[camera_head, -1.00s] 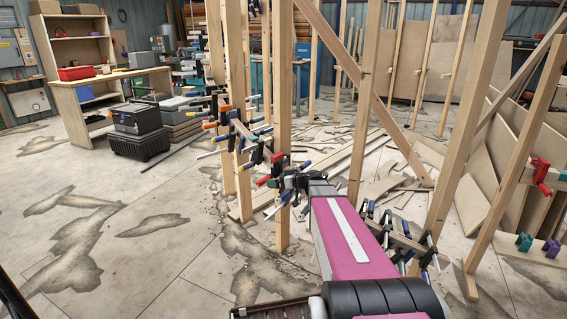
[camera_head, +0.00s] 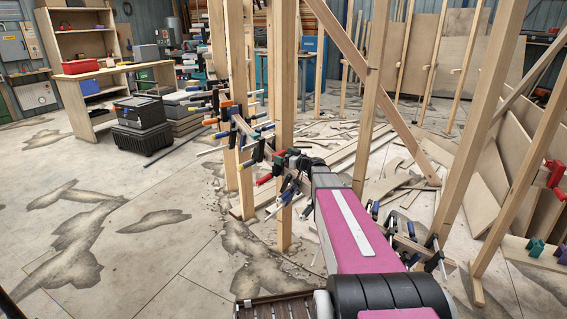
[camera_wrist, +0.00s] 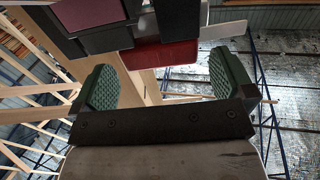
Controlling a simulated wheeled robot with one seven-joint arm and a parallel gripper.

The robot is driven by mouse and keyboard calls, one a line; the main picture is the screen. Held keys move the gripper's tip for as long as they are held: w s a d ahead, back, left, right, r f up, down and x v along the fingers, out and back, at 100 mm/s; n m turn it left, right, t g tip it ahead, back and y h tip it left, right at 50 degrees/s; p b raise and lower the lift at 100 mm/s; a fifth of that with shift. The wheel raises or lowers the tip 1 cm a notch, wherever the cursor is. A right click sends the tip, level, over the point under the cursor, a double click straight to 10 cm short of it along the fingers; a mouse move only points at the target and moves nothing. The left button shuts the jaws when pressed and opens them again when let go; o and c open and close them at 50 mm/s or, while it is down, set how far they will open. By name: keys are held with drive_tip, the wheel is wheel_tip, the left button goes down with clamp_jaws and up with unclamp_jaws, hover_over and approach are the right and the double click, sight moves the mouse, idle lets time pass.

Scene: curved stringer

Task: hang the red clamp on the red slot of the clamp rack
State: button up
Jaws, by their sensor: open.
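My gripper (camera_head: 293,177) is at the end of my pink arm, among clamps on the curved wooden stringer. In the wrist view its two green-padded fingers (camera_wrist: 160,85) stand apart. A red block (camera_wrist: 160,53), likely part of the red clamp, shows beyond and between them, with dark parts around it; I see no grip on it. In the head view a red clamp handle (camera_head: 264,179) sticks out just left of the gripper; the rest is hidden. At the far right a red clamp-like piece (camera_head: 556,172) sits on wood, but I cannot tell whether this is the rack.
Upright wooden posts (camera_head: 285,120) stand close around my gripper. Several orange, blue and black clamps (camera_head: 226,108) hang to its left. More clamps (camera_head: 400,235) are right of my arm. Teal (camera_head: 535,246) and purple pieces sit at the right. The left floor is mostly open.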

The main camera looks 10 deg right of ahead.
drive_tip(key=x, duration=0.2)
drive_tip(key=shift+w+a, duration=0.25)
drive_tip(key=c, duration=1.3)
drive_tip(key=shift+r, duration=0.1)
drive_tip(key=shift+c, duration=0.2)
